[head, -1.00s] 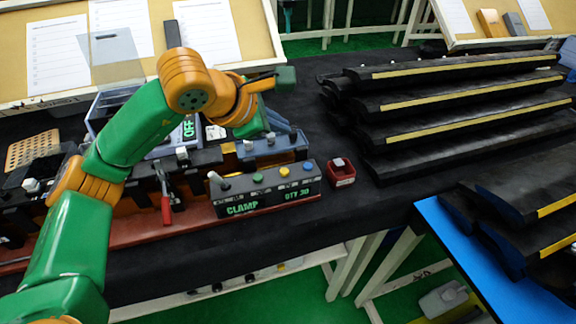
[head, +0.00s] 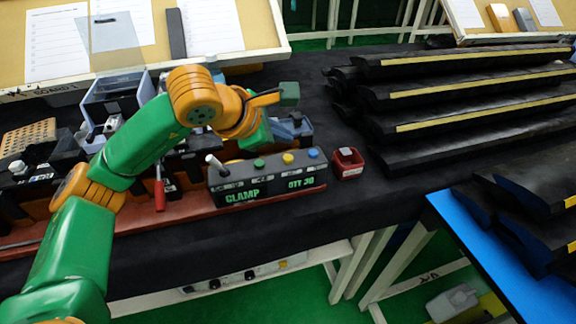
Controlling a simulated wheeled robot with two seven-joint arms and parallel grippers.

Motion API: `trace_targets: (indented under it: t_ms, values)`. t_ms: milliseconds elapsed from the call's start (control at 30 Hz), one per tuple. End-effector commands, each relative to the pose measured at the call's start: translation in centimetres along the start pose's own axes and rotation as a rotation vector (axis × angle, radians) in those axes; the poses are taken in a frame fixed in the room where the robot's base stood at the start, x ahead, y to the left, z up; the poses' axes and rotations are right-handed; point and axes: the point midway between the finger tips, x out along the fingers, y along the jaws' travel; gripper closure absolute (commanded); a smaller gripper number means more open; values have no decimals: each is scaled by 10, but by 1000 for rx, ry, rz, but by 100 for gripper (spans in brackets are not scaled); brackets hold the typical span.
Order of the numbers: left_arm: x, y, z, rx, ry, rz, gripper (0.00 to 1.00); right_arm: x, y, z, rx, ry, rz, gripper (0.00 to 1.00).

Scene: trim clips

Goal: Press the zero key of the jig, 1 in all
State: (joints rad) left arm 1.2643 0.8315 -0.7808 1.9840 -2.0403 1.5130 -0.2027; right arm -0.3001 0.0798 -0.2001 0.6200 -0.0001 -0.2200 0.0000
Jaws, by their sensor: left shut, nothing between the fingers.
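The jig's dark control box (head: 267,184) stands on the red-brown base, with CLAMP and QTY 30 in green on its front. Its top carries a tilted white-tipped lever (head: 215,164), a green button (head: 259,163), a yellow button (head: 288,158) and a blue button (head: 313,153). The small labels are too small to read, so I cannot tell which is the zero key. My left gripper (head: 257,138) is shut and empty, just behind and above the box near the green button. Its fingertips are mostly hidden, and I cannot tell whether they touch anything. My right gripper is out of view.
A red-handled clamp (head: 160,188) stands left of the box. A small red bin (head: 347,163) is to its right. Stacked black trim strips (head: 460,100) fill the table's right side. A grey-blue unit (head: 297,128) lies behind the gripper. The black table front is clear.

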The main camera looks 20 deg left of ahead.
Motion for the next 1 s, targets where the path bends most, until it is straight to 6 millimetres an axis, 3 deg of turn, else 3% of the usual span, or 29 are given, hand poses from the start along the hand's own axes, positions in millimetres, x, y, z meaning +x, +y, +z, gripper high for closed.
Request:
trace_targets:
  t_ms: [33, 167, 1000]
  values:
    - [10, -8, -8, 0, 0, 0, 100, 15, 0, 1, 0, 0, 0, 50]
    - [16, -11, -11, 0, 0, 0, 100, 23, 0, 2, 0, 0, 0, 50]
    - [14, -10, -10, 0, 1, -1, 100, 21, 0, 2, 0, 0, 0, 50]
